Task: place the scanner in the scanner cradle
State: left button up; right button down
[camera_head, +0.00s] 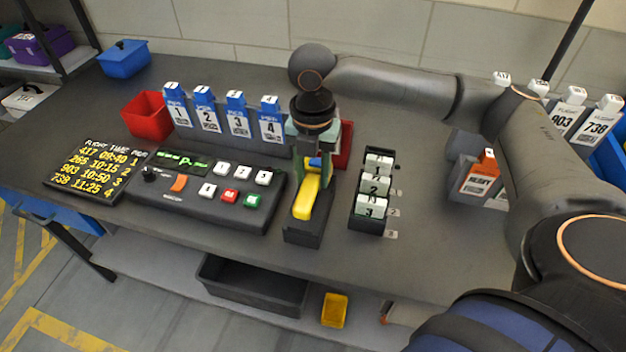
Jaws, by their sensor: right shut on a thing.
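The yellow scanner (307,197) with a blue part at its far end is in the middle of the head view. My right gripper (313,165) points down from above and is shut on the scanner's far end. The scanner's near end is over the black scanner cradle (303,232), whose front part shows below it. I cannot tell whether the scanner rests in the cradle or is held just above it. The gripper hides part of the scanner's far end. My left gripper is not in view.
A black button console (215,207) stands close left of the cradle. A rack of numbered white blocks (371,226) stands to the right. Blue numbered tags (238,115) and a red bin (148,115) are behind. The table is clear in front of the rack.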

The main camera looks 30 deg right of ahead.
aim_at(313, 177)
notch_tip(313, 177, down, 2)
jog(key=shift+f, duration=0.1)
jog(key=c, duration=0.8)
grip_release()
jog(key=shift+s, duration=0.1)
jog(key=o, duration=0.4)
jog(key=shift+c, duration=0.2)
notch_tip(313, 177, up, 12)
jog(key=p, duration=0.1)
jog(key=shift+p, duration=0.35)
